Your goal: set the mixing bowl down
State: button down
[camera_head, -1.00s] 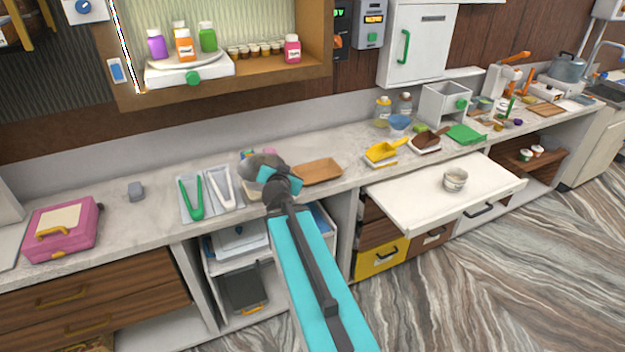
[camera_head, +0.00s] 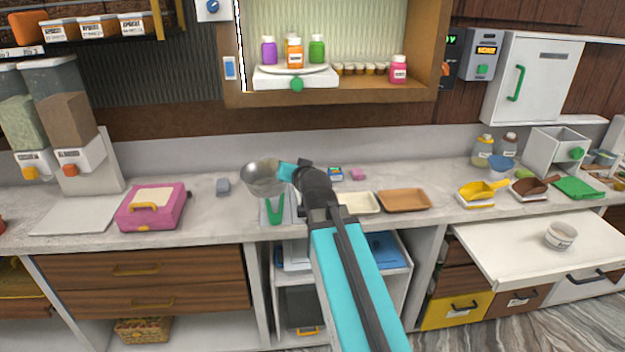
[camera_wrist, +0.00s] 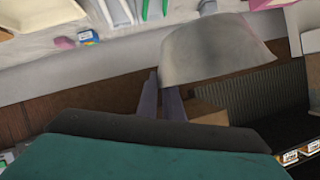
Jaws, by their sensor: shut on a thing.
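The mixing bowl (camera_head: 262,180) is a grey metal bowl in the head view, over the counter in front of the wall. My gripper (camera_head: 288,172) is shut on its right side. The bowl appears raised above the counter, but the exact gap is hard to tell. In the wrist view the bowl (camera_wrist: 218,50) shows as a pale grey shape just beyond my gripper's fingers (camera_wrist: 160,97). The counter (camera_head: 210,213) runs beneath, with green tongs (camera_head: 275,211) on a tray partly hidden below the bowl.
A pink case (camera_head: 152,206) and a small grey block (camera_head: 223,187) lie left of the bowl. A cream tray (camera_head: 358,203) and a brown tray (camera_head: 405,200) lie to the right. Bare counter shows around the grey block. A pulled-out white shelf (camera_head: 510,250) juts forward at right.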

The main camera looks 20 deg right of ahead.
aim_at(268, 179)
jog(key=a+f+b, duration=0.1)
jog(key=a+f+y+b, duration=0.1)
jog(key=a+b, duration=0.1)
jog(key=shift+w+f+n, duration=0.1)
jog(key=shift+w+n, duration=0.1)
jog(key=shift+n, duration=0.2)
jog(key=shift+a, duration=0.15)
jog(key=shift+a, duration=0.1)
